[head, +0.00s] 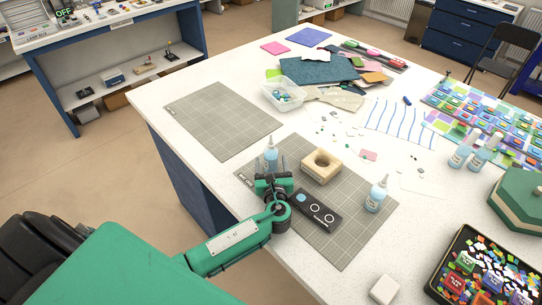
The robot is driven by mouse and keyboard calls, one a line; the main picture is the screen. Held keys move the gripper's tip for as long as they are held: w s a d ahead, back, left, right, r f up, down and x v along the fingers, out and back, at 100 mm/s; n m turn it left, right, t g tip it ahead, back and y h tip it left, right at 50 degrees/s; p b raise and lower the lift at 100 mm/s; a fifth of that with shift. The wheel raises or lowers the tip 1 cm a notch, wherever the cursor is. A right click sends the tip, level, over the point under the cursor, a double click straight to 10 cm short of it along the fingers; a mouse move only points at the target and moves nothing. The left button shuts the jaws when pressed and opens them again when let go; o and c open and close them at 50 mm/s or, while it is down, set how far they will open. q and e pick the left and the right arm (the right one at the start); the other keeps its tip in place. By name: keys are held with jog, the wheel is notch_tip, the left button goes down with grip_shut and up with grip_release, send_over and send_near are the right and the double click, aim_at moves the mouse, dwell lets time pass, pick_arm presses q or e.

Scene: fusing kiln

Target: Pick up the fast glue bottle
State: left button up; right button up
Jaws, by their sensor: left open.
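Several small clear bottles with pale blue liquid and white tips stand on the white table; their labels are too small to read, so I cannot tell which is the fast glue. One bottle (271,154) stands upright at the near mat's far left part, just beyond my left gripper (270,168). The gripper is open, its fingers to either side of the bottle's lower part in the picture; I cannot tell whether they touch it. Another bottle (377,195) stands on the mat's right part. Two more bottles (459,154) (477,159) stand farther right. My right gripper is not in view.
A wooden block with a round hole (321,176) and a dark panel with circles (319,213) lie close to the gripper on the gridded mat (345,248). A white block (384,289) and a black tray of glass pieces (437,272) are nearer. The far-left mat (222,120) is bare.

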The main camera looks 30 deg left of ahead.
aim_at(270, 153)
pick_arm(q)
jog(key=p+x, duration=0.1)
jog(key=x, duration=0.3)
jog(key=shift+w+r, duration=0.15)
jog(key=shift+w, duration=0.05)
jog(key=shift+c, duration=0.2)
jog(key=c, duration=1.3)
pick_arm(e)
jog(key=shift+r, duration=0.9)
pick_arm(q)
jog(key=shift+r, duration=0.1)
